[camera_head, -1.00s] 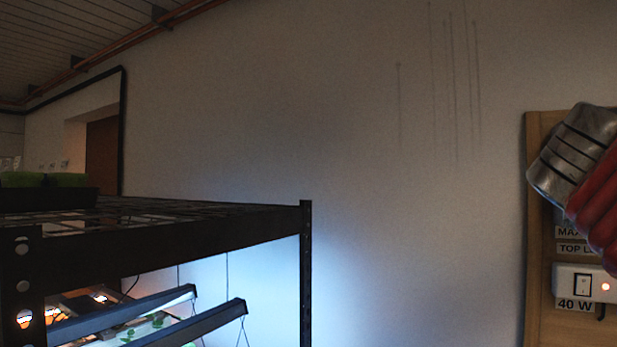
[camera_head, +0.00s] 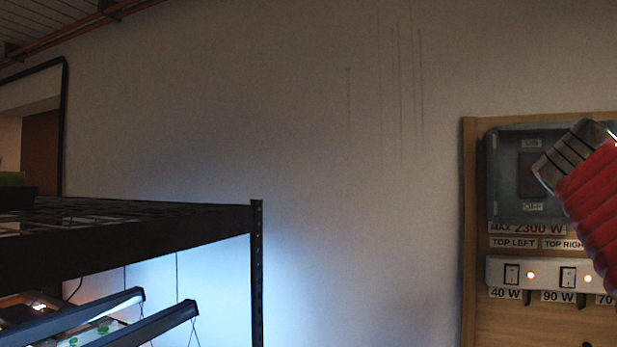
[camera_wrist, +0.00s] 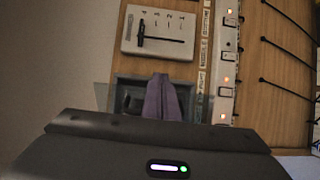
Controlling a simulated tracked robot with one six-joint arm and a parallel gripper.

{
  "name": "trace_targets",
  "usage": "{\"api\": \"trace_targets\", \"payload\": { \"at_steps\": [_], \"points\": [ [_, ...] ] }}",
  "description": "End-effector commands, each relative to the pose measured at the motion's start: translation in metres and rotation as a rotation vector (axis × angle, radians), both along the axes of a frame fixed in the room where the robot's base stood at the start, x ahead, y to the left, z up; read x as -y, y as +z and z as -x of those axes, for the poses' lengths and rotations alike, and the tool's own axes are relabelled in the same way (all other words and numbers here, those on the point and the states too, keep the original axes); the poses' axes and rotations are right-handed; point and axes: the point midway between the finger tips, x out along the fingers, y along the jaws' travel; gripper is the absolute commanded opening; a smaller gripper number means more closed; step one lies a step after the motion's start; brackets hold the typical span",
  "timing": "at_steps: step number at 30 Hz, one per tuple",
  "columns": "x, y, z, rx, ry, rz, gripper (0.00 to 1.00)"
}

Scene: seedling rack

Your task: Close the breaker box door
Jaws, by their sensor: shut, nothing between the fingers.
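The breaker box (camera_head: 508,205) is a grey box on the wooden board in the head view, with a dark breaker and an "OFF" label inside its frame. My red and silver arm covers its right part. In the wrist view the grey box (camera_wrist: 127,80) lies behind my gripper (camera_wrist: 163,80), whose purple-grey fingers are together and empty. A pale translucent strip (camera_wrist: 101,96) at the box's left side may be the door, seen at an angle. I cannot tell the door's exact angle or whether the fingers touch the box.
Below the box is a white switch strip (camera_head: 540,273) with lit orange lamps and wattage labels. The wrist view also shows a white slider unit (camera_wrist: 160,50) and dark cables. A black rack (camera_head: 150,235) stands at left; bare wall lies between it and the board.

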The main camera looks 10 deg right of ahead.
Motion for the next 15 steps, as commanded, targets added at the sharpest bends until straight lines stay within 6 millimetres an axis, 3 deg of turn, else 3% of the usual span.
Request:
{"api": "trace_targets", "payload": {
  "at_steps": [15],
  "points": [
    [0.0075, 0.0004, -0.0063, 0.000, 0.000, 0.001, 0.00]
  ]
}}
